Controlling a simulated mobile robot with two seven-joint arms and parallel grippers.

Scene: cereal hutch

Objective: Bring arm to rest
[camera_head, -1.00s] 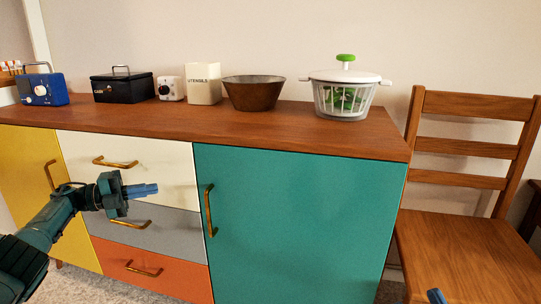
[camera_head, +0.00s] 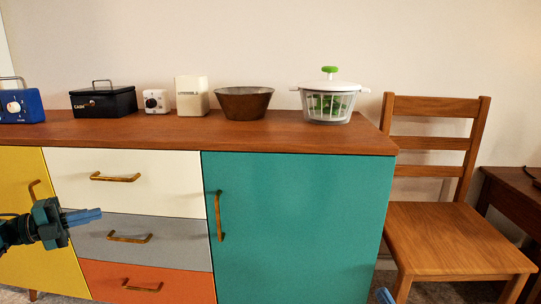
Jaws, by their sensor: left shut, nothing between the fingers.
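My left gripper (camera_head: 84,216) is at the left of the view, in front of the sideboard's drawers. Its blue fingers are together and point right, with nothing between them. It appears in front of the grey drawer (camera_head: 175,238), left of that drawer's handle.
The sideboard top (camera_head: 300,136) holds a blue radio (camera_head: 22,107), a black cash box (camera_head: 103,102), a small white device (camera_head: 157,101), a cream canister (camera_head: 192,96), a brown bowl (camera_head: 243,103) and a salad spinner (camera_head: 329,98). A wooden chair (camera_head: 445,235) stands right. Doors and drawers look closed.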

